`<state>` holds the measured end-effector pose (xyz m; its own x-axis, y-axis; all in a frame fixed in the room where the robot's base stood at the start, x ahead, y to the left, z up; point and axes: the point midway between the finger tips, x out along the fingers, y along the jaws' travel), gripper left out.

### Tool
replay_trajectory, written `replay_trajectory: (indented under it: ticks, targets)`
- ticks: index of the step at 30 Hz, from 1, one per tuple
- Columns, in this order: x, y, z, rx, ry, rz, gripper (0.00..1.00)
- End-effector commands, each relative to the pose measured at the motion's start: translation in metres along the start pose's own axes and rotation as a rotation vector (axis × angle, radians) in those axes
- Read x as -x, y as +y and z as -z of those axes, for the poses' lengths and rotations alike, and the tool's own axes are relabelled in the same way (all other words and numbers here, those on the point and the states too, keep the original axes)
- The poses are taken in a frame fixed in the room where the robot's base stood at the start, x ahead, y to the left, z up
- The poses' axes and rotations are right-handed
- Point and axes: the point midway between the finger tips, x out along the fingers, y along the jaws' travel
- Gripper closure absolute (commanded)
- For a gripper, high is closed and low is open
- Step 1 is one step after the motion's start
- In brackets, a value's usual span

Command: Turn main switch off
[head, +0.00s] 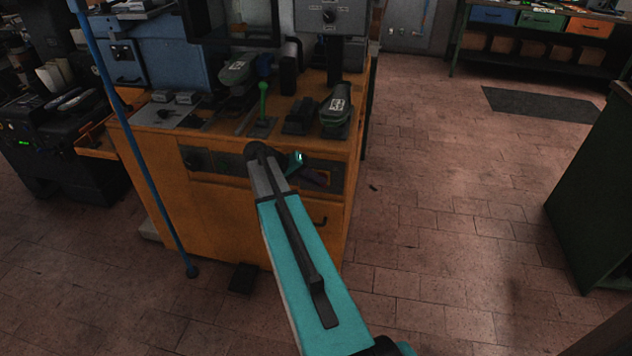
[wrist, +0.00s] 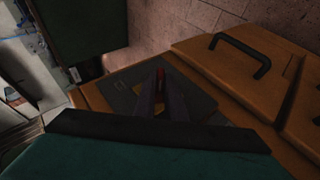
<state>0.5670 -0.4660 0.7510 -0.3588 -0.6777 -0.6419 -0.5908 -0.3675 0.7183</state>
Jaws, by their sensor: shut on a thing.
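The main switch (wrist: 160,73) shows in the wrist view as a small red part between the fingertips, with a bit of yellow behind it. It sits on a dark plate (wrist: 203,92) on the orange cabinet. My gripper (wrist: 160,84) is shut on the switch, its two dark fingers on either side of it. The fingers hide most of the switch, so its turn angle cannot be told. In the head view, my gripper (head: 318,178) is at the dark front panel, partly behind my teal arm, and the switch itself cannot be made out.
The orange cabinet (head: 225,225) carries a green lever (head: 263,98) and dark press parts on top. A black drawer handle (wrist: 242,52) stands out beside the plate. A blue pole (head: 140,150) stands at left. The brick floor (head: 450,190) at right is clear.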

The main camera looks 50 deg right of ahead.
Motion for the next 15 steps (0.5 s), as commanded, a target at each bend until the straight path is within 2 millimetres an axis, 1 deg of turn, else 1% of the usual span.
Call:
replay_trajectory:
  ticks: [1,5,6,9,15]
  targets:
    - [-0.0039,0.0019,-0.0038,0.0,-0.012,-0.006,1.0]
    - [-0.0041,0.002,-0.0039,0.0,-0.012,-0.006,1.0]
    - [-0.0041,0.002,-0.0039,0.0,-0.012,-0.006,0.85]
    - [-0.0033,0.0018,-0.003,0.0,-0.01,-0.004,0.71]
    - [-0.0018,0.001,-0.0018,0.0,-0.006,-0.002,0.71]
